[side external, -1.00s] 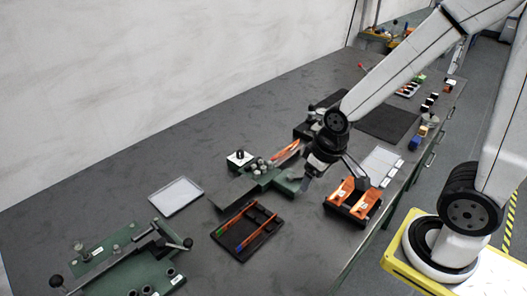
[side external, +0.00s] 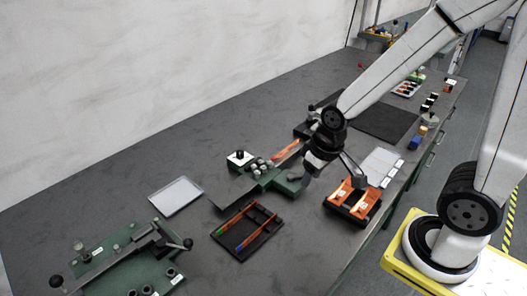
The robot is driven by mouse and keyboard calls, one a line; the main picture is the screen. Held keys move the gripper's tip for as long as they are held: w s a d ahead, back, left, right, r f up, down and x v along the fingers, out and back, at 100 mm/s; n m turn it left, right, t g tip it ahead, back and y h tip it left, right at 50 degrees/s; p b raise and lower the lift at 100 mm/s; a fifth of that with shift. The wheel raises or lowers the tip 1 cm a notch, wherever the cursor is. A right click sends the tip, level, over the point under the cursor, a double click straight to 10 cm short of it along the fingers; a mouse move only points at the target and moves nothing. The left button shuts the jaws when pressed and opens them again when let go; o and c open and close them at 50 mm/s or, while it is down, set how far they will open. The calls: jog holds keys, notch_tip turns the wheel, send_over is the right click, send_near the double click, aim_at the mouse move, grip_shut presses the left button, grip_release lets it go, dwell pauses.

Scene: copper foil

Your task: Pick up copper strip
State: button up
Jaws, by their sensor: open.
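My gripper (side external: 333,181) is open, its two fingers spread apart and pointing down. The holder carries orange copper-coloured pieces (side external: 349,197). I cannot tell how high the fingers are. A copper-coloured strip (side external: 287,152) shows behind the fixture, left of my wrist. Thin copper-coloured strips (side external: 238,219) with coloured ends lie in a black tray (side external: 262,238) in front of the fixture. Which piece is the task's copper strip is not clear from this view.
A green plate with levers and knobs (side external: 128,262) stands at the front left. White cards (side external: 381,166) and a dark mat (side external: 387,123) lie to the right. The bench's left rear is bare.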

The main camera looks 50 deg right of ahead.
jog(key=w+d+f+m+g+y, duration=0.1)
jog(key=w+d+m, duration=0.35)
jog(key=w, duration=0.25)
jog(key=w+d+m+g+y, duration=0.1)
jog(key=w+d+m, duration=0.35)
jog(key=w, duration=0.25)
jog(key=m+y, duration=0.3)
jog(key=m, duration=0.6)
send_over(283, 153)
jog(key=d, duration=0.2)
jog(key=shift+g, duration=0.3)
jog(key=f, duration=0.4)
jog(key=shift+w+f, duration=0.2)
jog(key=shift+w, duration=0.05)
jog(key=shift+a+f, duration=0.1)
jog(key=shift+x, duration=1.25)
jog(key=x, duration=0.4)
jog(key=shift+s, duration=0.2)
jog(key=shift+a+f+h, duration=0.2)
jog(key=shift+f+h, duration=0.1)
jog(key=shift+f, duration=0.25)
jog(key=shift+f, duration=0.15)
grip_shut()
